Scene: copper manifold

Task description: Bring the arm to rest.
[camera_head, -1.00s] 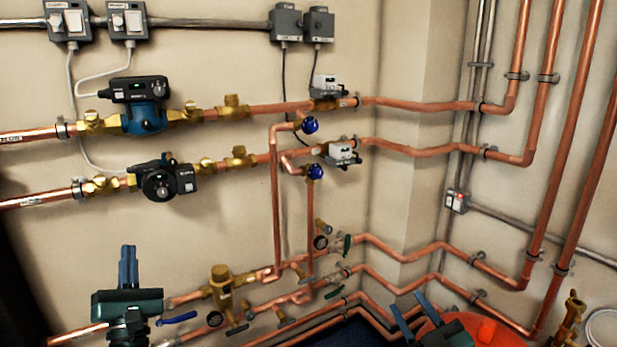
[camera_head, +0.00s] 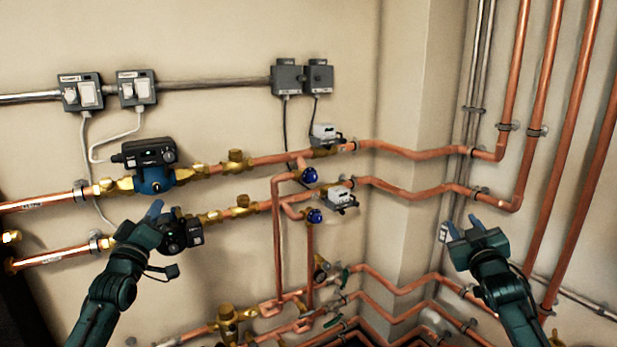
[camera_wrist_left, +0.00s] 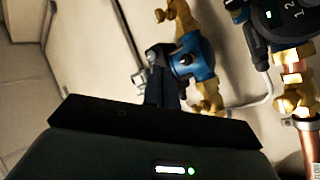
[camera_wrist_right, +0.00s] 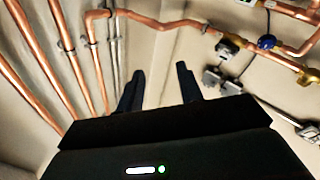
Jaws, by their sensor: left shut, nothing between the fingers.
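My left gripper (camera_head: 154,209) is raised in front of the lower pump (camera_head: 190,232) at the left of the head view and partly covers it. Its fingers are together and nothing shows between them. In the left wrist view the shut fingers (camera_wrist_left: 160,88) point towards a blue pump body (camera_wrist_left: 190,58) with brass fittings. My right gripper (camera_head: 463,225) is raised at the right, in front of the wall corner. Its two fingers stand apart with nothing between them, as the right wrist view shows too (camera_wrist_right: 158,88).
Copper pipes (camera_head: 400,151) run along the wall and turn up at the right. The upper pump (camera_head: 150,168) sits above my left gripper. Grey switch boxes (camera_head: 136,88) are high on the wall. Valves and pipes (camera_head: 228,320) lie low in the middle. Open space lies between my arms.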

